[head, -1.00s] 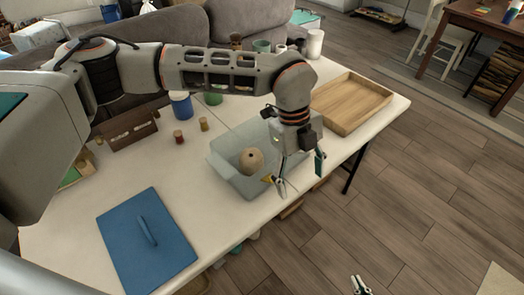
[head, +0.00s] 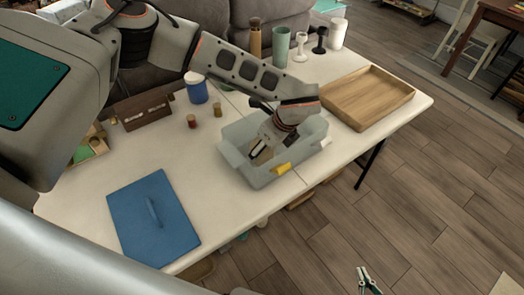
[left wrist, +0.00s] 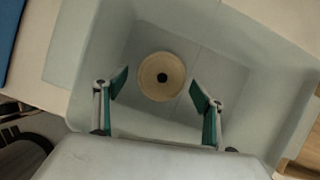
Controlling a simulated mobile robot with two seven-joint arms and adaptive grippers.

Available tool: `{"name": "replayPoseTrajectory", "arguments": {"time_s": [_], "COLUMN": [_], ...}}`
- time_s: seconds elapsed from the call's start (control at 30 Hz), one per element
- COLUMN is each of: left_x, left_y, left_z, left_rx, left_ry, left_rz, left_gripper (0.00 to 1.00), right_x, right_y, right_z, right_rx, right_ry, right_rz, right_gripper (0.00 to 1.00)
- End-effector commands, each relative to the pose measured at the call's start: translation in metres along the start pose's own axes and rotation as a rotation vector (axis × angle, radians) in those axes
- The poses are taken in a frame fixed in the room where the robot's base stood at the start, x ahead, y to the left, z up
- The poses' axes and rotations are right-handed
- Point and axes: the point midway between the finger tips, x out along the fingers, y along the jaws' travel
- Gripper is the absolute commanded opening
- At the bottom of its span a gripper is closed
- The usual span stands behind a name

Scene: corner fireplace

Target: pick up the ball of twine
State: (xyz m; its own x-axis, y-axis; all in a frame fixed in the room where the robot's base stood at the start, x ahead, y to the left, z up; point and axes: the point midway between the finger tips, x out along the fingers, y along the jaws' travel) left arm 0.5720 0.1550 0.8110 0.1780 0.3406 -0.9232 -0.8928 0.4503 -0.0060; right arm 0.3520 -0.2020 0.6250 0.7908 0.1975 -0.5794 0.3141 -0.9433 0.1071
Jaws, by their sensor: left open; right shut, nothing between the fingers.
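The ball of twine (left wrist: 150,72) is tan and round with a dark hole in its middle. It lies on the floor of a pale, translucent bin (left wrist: 268,50). In the head view the bin (head: 233,160) stands on the white table, and my left arm largely hides the ball. My left gripper (left wrist: 160,90) is open above the bin, pointing down, with its green-padded fingertips on either side of the ball in the picture. I cannot tell whether they touch it. My right gripper (head: 367,281) is shut and empty, low at the bottom of the head view, away from the table.
The white table (head: 95,195) also holds a blue board with a handle (head: 150,225), a wooden tray (head: 365,97), a blue jar (head: 196,90), small spools (head: 191,121), a brown box (head: 140,109) and a green cup (head: 281,45). The bin's walls surround the ball.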

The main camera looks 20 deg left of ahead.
Motion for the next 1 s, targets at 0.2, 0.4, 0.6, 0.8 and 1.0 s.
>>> {"name": "replayPoseTrajectory", "arguments": {"time_s": [0.2, 0.4, 0.6, 0.8, 1.0], "left_x": [0.030, 0.033, 0.032, 0.032, 0.030], "left_y": [-0.001, -0.002, -0.002, -0.002, -0.002], "left_z": [-0.001, -0.001, -0.001, -0.001, 0.000], "left_rx": [0.000, 0.000, 0.001, 0.000, 0.000], "left_ry": [0.001, 0.001, 0.001, 0.001, 0.001], "left_rz": [0.002, 0.001, 0.001, 0.001, 0.000], "left_gripper": [0.69, 0.69, 0.31, 0.26, 0.26], "right_x": [0.000, 0.000, 0.000, 0.000, 0.000], "right_y": [0.000, 0.000, 0.000, 0.000, 0.000], "right_z": [-0.001, -0.003, -0.003, -0.003, -0.003], "right_rx": [0.001, 0.001, 0.001, 0.001, 0.001], "right_ry": [0.003, 0.006, 0.006, 0.006, 0.006], "right_rz": [0.000, 0.001, 0.001, 0.001, 0.001], "right_gripper": [0.00, 0.00, 0.00, 0.00, 0.00]}}
